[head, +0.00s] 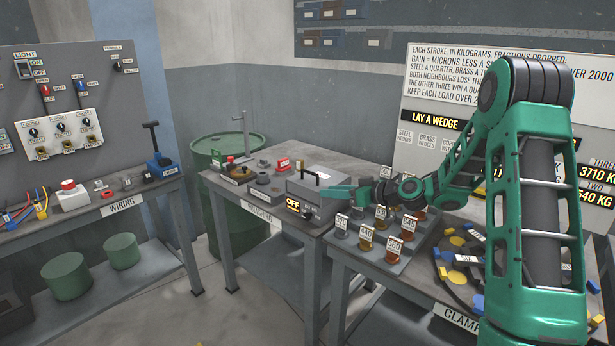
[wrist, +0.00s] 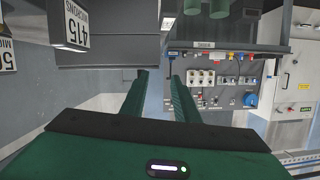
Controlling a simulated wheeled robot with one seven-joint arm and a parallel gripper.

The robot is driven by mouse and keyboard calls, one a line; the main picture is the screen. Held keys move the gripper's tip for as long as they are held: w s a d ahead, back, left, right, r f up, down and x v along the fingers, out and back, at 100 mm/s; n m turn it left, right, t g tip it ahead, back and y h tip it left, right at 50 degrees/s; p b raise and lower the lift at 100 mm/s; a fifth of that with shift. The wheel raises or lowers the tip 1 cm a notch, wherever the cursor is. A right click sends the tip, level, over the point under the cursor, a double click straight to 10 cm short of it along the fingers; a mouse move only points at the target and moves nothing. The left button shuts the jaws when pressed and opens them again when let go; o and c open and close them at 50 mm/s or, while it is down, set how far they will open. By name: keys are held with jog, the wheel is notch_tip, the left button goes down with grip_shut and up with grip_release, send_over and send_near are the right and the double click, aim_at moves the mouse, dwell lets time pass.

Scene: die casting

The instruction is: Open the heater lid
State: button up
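The heater is a grey box (head: 318,203) on the middle table, with a lit OFF sign (head: 293,204) on its front. Its lid (head: 322,184) looks closed, and a black handle (head: 301,170) stands up from it. My gripper (head: 332,191) is at the right side of the heater, close to it in the head view. I cannot tell whether it touches the box. In the wrist view my gripper's two green fingers (wrist: 160,82) are apart with nothing between them. The handle is not clearly visible in the wrist view.
Labelled wedges (head: 366,238) stand on the clamp table just right of the heater, under my arm. Small tools (head: 240,172) lie left of the heater. A green drum (head: 228,150) stands behind the table. The wiring bench (head: 122,205) is at left, with open floor between.

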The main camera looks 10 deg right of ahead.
aim_at(304, 171)
jog(key=w+a+t, duration=0.1)
jog(key=w, duration=0.3)
jog(key=w+a+t, duration=0.1)
jog(key=w+a, duration=0.1)
jog(key=w, duration=0.2)
jog(key=w+a+r+m+t+y, duration=0.1)
jog(key=w, duration=0.3)
jog(key=shift+w+a, duration=0.35)
jog(key=shift+w, duration=0.05)
grip_shut()
